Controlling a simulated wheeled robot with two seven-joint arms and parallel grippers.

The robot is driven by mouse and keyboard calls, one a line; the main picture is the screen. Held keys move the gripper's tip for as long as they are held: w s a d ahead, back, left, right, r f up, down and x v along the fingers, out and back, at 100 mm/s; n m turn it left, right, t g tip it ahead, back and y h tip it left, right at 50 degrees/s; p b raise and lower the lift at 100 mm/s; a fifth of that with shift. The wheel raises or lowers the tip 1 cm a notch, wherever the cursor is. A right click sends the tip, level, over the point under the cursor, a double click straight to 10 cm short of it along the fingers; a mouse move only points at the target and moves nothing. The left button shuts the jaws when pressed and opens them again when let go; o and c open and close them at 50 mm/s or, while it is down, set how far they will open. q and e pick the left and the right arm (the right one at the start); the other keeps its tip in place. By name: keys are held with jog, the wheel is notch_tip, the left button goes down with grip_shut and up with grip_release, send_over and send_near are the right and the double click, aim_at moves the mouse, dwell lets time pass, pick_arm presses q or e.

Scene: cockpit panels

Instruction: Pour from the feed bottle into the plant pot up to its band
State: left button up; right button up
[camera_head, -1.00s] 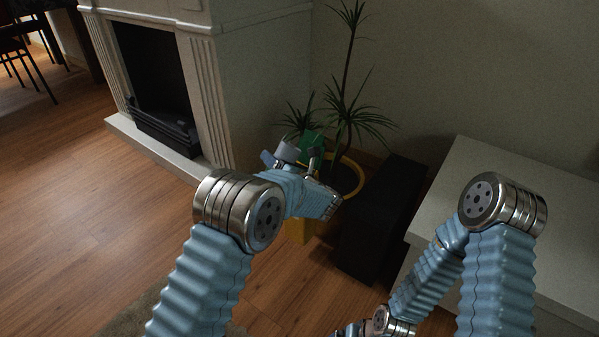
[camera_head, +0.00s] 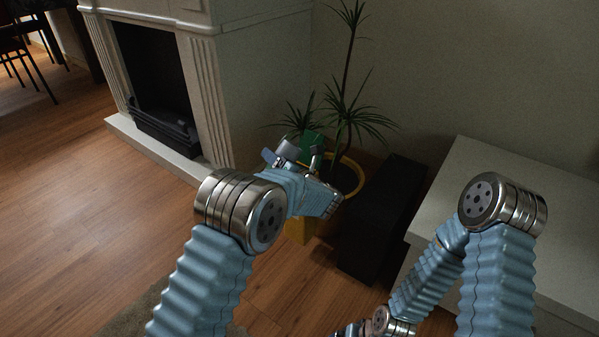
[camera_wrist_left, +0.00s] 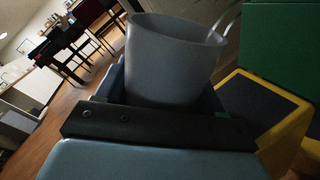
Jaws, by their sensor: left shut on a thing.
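My left gripper (camera_head: 288,154) is shut on a grey open-topped vessel, which I take as the feed bottle (camera_wrist_left: 173,62). The vessel fills the middle of the left wrist view, with its mouth towards the top; its contents are hidden. In the head view my left arm reaches to the front of the yellow plant pot (camera_head: 301,232) and covers much of it. The pot's round yellow rim (camera_head: 358,171) shows behind the wrist. Its band and fill level cannot be made out. My right arm is at the lower right; its gripper is out of view.
A green block (camera_wrist_left: 282,45) stands close to the right of the vessel, above a yellow part with a dark top (camera_wrist_left: 262,108). A tall plant (camera_head: 346,100) rises behind. A dark box (camera_head: 385,215) and white counter (camera_head: 510,215) lie right. Floor at left is clear.

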pick_arm(q)
jog(key=shift+r+m, duration=0.55)
jog(key=shift+m, duration=0.45)
dwell(2.2)
jog(key=shift+f+m+p, duration=0.3)
jog(key=shift+f+m, duration=0.15)
jog(key=shift+m, duration=0.75)
dwell(3.6)
